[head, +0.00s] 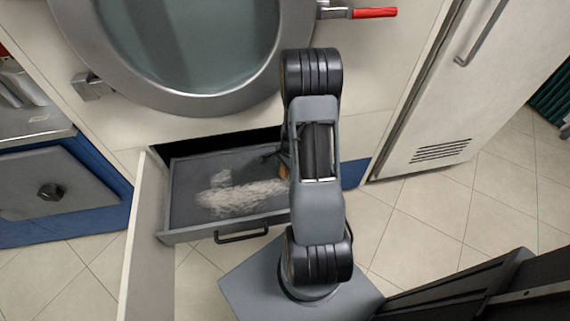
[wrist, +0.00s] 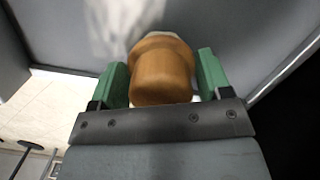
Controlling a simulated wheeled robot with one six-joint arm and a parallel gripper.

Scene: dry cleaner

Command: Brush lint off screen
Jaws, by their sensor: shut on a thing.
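The lint screen (head: 182,182) lies in a pulled-out drawer (head: 190,236) under the machine. A patch of pale, fluffy lint (head: 240,196) covers its middle and reaches toward my arm; it also shows, blurred, at the top of the wrist view (wrist: 112,22). My gripper (wrist: 162,75), with green fingers, is shut on the brown wooden handle of a brush (wrist: 160,78). In the head view a bit of the brush (head: 285,172) shows beside my arm, over the right part of the screen. The brush's working end is mostly hidden.
A round machine door (head: 130,95) with a red-tipped handle (head: 374,13) is above the drawer. A vented cabinet (head: 440,100) stands at the right. A grey panel with a knob (head: 52,191) is at the left. Tiled floor (head: 420,225) is open at the right.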

